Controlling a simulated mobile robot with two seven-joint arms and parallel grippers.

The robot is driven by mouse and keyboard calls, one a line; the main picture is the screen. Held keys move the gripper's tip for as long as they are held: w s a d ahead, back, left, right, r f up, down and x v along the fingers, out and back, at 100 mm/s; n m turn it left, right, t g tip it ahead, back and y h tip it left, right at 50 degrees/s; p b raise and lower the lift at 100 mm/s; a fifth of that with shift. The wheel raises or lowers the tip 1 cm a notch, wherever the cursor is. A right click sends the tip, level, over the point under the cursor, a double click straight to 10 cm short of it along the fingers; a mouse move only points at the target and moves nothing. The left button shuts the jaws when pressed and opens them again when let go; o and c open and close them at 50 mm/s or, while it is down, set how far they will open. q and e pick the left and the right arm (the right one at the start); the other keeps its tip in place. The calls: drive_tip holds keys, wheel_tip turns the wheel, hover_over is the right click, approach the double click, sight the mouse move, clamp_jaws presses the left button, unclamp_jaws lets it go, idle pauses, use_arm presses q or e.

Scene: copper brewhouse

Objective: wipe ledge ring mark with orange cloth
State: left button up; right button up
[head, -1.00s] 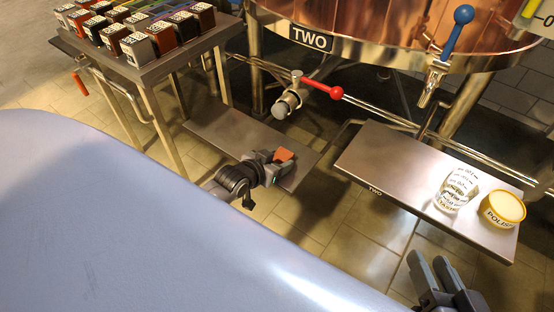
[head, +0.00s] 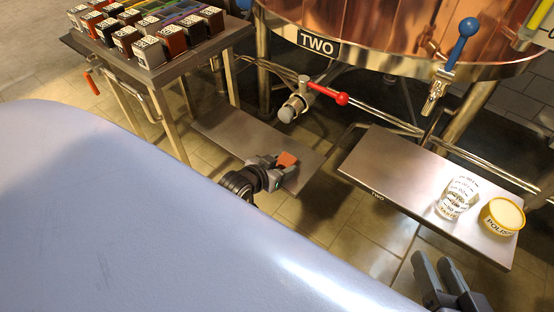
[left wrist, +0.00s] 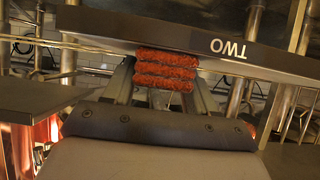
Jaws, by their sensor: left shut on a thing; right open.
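My left gripper (head: 281,161) is shut on the orange cloth (head: 287,158), which looks like a small folded pad. In the left wrist view the cloth (left wrist: 165,70) shows as stacked orange-red folds between the fingers. In the head view it is left of the TWO ledge (head: 385,165), with a gap between, and overlaps the lower left shelf in the picture. The ledge's TWO edge (left wrist: 228,48) lies beyond the cloth in the left wrist view. My right gripper (head: 436,274) is open and empty, in front of the ledge. I cannot make out a ring mark.
A glass (head: 457,197) and a yellow POLISH tub (head: 502,216) stand at the ledge's right end. Its left and middle look clear. A red-handled valve (head: 325,92) and a blue-handled tap (head: 460,45) hang nearby. A side table (head: 165,70) holds several small boxes. The lower left shelf (head: 225,125) is bare.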

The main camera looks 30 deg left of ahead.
use_arm(q)
drive_tip(key=shift+w+f, duration=0.15)
drive_tip(key=shift+w, duration=0.3)
drive_tip(key=shift+s+p, duration=1.1)
drive_tip(key=shift+s+a, duration=0.1)
drive_tip(key=shift+s, duration=0.35)
drive_tip(key=shift+w, duration=1.5)
drive_tip(key=shift+p+v, duration=0.75)
drive_tip(key=shift+v, duration=0.1)
drive_tip(key=shift+s+f+p, duration=0.2)
drive_tip(key=shift+s+p, duration=0.1)
drive_tip(key=shift+s, duration=0.35)
drive_tip(key=shift+f, duration=0.1)
